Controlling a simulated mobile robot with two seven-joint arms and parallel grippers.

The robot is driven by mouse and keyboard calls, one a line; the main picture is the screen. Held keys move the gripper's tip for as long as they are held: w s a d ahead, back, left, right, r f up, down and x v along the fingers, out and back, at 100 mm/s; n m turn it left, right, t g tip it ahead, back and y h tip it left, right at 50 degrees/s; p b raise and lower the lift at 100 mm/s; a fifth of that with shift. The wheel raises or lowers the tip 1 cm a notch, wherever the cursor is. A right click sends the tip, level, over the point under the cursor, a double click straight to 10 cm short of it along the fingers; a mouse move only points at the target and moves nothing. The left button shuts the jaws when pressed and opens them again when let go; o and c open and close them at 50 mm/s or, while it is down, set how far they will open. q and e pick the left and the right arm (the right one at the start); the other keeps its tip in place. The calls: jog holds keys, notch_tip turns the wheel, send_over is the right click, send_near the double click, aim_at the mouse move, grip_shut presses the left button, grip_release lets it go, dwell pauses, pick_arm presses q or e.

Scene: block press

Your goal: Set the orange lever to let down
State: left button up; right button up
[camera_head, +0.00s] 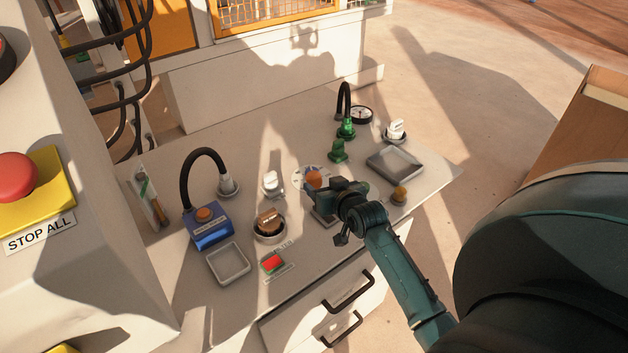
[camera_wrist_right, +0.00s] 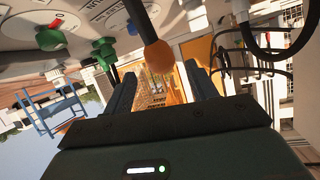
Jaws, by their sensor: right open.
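The orange lever's round knob (camera_head: 313,179) stands over a pale marked dial plate (camera_head: 299,173) in the middle of the console top. In the right wrist view the orange knob (camera_wrist_right: 158,55) sits on a dark rod, between the directions of the two fingers. My right gripper (camera_head: 320,197) is open, low over the console and right beside the knob. Its fingers (camera_wrist_right: 160,88) are apart with nothing clamped between them; contact with the knob cannot be told. The arm partly hides the lever's base. My left gripper is not in view.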

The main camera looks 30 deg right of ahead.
aim_at(317, 181)
jog(key=x, duration=0.6)
jog(key=shift+w+b, duration=0.1)
jog(key=shift+b, duration=0.25)
grip_shut()
